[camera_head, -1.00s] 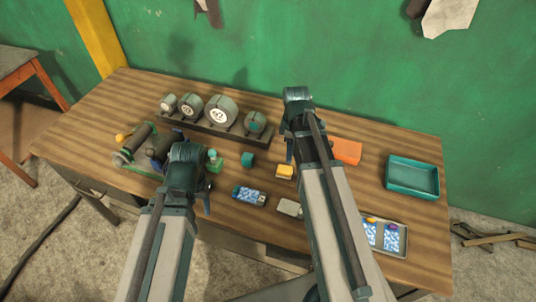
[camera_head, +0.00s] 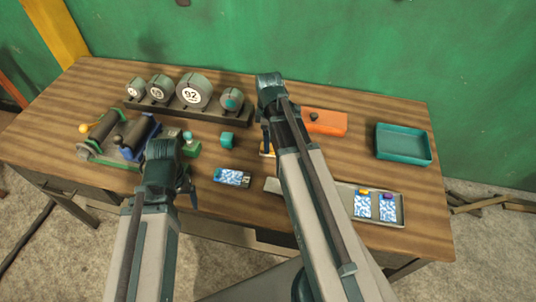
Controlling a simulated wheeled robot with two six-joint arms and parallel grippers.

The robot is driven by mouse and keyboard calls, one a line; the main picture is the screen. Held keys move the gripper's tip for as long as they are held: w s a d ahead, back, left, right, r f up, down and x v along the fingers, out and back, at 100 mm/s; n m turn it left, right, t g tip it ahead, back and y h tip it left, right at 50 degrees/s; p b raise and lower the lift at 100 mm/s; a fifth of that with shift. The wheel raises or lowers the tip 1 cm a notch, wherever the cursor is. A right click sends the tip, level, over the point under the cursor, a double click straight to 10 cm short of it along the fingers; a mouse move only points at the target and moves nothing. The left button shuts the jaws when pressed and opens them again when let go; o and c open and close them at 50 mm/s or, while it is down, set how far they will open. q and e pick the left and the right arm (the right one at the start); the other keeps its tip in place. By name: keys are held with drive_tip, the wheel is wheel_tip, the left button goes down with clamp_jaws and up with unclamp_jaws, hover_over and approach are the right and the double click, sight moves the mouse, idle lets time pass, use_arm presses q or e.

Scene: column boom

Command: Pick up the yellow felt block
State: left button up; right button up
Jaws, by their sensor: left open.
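A yellow block (camera_head: 263,149) lies on the wooden table (camera_head: 80,100) near the middle. Only a small part of it shows at the left edge of my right arm, which hides the rest. My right gripper (camera_head: 267,138) is above or beside it, mostly hidden by its own wrist, and its jaws cannot be made out. My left gripper (camera_head: 186,186) is open and empty, over the table left of the blue-and-white patterned box (camera_head: 232,177). It is apart from the yellow block.
A row of round gauges (camera_head: 193,92) stands at the back. An orange box (camera_head: 325,122) and an empty teal tray (camera_head: 404,157) are at the right. A grey tray (camera_head: 340,212) holds patterned cards at the front right.

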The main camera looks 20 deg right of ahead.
drive_tip(key=shift+f, duration=0.1)
drive_tip(key=f+b, duration=0.5)
drive_tip(key=shift+w+f, duration=0.15)
drive_tip(key=shift+w, duration=0.2)
clamp_jaws()
idle(0.3)
drive_tip(key=shift+r, duration=0.2)
